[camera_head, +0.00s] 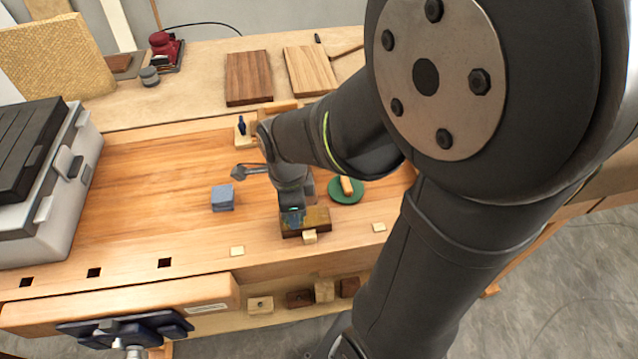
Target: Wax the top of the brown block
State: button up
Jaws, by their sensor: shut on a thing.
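The brown block (318,219) lies on the workbench, near its front edge, with a small pale wood piece (310,237) against its front side. My gripper (292,212) points down at the left part of the block's top. It is shut on a small dark bluish thing, mostly hidden by the fingers. I cannot tell whether that thing touches the block. The right part of the block's top is in plain view.
A blue-grey cube (222,198) stands left of the block. A green disc (346,190) with a wooden handle lies to the right. A grey case (62,190) stands at the left. Two boards (248,78) lie behind. The bench's left middle is clear.

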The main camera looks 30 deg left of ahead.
jog(key=shift+s+a, duration=1.15)
jog(key=shift+w+d, duration=4)
jog(key=shift+d, duration=0.1)
jog(key=shift+s+a, duration=4.15)
jog(key=shift+w+d, duration=4.2)
jog(key=shift+d, duration=0.1)
notch_tip(320, 180, up, 8)
jog(key=shift+s, duration=0.1)
